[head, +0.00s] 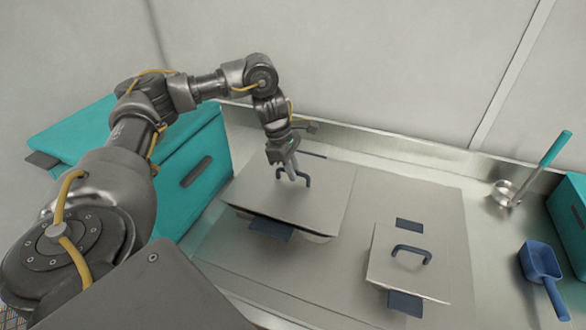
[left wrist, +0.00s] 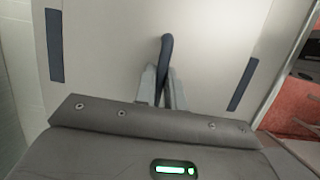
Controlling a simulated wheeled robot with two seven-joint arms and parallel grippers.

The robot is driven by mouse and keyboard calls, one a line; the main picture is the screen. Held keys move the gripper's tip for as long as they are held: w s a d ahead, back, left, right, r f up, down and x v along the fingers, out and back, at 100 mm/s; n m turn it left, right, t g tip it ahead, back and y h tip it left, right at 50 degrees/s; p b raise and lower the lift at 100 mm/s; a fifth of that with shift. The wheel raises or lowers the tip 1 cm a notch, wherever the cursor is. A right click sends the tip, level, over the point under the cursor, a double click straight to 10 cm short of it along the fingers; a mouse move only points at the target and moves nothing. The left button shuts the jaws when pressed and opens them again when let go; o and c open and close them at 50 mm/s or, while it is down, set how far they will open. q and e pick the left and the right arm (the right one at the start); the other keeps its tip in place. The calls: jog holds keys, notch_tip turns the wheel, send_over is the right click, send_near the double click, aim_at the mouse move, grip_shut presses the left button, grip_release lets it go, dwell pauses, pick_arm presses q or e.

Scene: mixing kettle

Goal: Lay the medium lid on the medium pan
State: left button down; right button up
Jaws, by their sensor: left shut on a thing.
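The medium lid (head: 260,195) is a pale flat metal plate with a dark blue loop handle (head: 306,180). My left gripper (head: 290,172) is shut on that handle from above. In the left wrist view, the handle (left wrist: 166,55) stands between the fingers (left wrist: 162,90), above the pale lid (left wrist: 110,60). The medium pan (head: 318,237) is mostly hidden under the lid. Its blue side grips show at the near side (head: 270,229) and far side of the lid. The lid roughly covers the pan; I cannot tell whether it rests fully on the rim. My right gripper is out of view.
A smaller lidded pan (head: 395,262) with a blue handle stands to the right. A ladle (head: 530,175) and a blue scoop (head: 541,265) lie further right on the metal counter. A teal box (head: 190,170) stands at the left, and a wall closes the back.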

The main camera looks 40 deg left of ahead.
pick_arm(q)
jog(key=shift+f, duration=0.45)
jog(key=shift+f+b, duration=0.15)
jog(key=shift+b, duration=0.2)
jog(key=c, duration=1.4)
grip_release()
jog(key=shift+o, duration=0.3)
jog(key=o, duration=0.4)
